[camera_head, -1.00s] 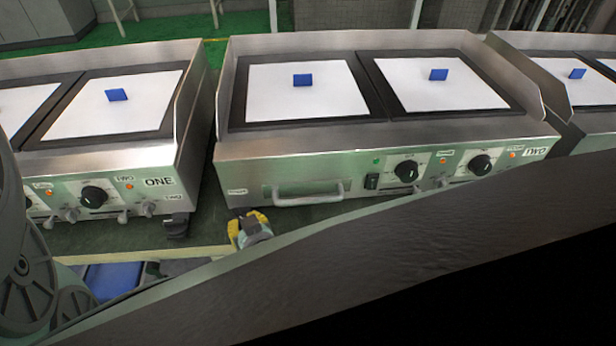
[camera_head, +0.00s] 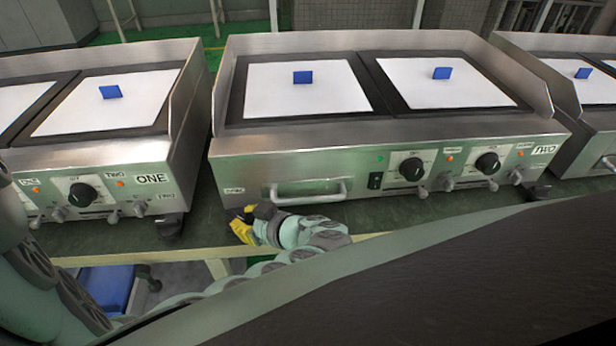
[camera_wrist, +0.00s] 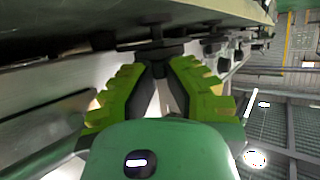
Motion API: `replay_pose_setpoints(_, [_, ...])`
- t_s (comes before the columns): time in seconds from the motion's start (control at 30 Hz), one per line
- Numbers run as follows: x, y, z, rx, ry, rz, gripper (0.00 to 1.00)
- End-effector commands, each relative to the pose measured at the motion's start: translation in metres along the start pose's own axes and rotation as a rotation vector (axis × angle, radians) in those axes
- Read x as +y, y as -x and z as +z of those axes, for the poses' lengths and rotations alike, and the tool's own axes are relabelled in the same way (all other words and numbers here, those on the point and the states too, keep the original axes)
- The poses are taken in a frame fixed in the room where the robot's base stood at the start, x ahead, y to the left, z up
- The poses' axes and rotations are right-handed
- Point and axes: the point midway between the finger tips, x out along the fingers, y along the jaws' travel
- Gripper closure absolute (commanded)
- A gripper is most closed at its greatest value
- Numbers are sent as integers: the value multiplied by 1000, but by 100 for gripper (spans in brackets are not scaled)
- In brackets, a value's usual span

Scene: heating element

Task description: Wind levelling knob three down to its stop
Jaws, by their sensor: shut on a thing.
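Heater unit TWO (camera_head: 400,135) stands on the bench, with a small label (camera_head: 233,190) too small to read on its front left corner. My gripper (camera_head: 243,216), with yellow fingers, is under that corner, by the bench's front edge. In the wrist view my gripper (camera_wrist: 155,66) has its green and yellow fingers drawn together at the tips. They are shut on a dark levelling knob (camera_wrist: 155,47) on a short stem under the unit's underside. In the head view the knob is hidden by the fingers, and its remaining travel cannot be told.
Heater unit ONE (camera_head: 110,150) stands to the left, with a gap between it and unit TWO; its dark front foot (camera_head: 171,226) is near. Unit TWO's front has a bar handle (camera_head: 307,192) above my wrist. Another unit (camera_head: 590,140) is at the right.

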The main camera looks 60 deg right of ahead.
Motion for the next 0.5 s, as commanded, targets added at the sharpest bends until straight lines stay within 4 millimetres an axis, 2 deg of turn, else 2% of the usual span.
replay_pose_setpoints(0.5, [0,-2,1,-4,13,-35,100])
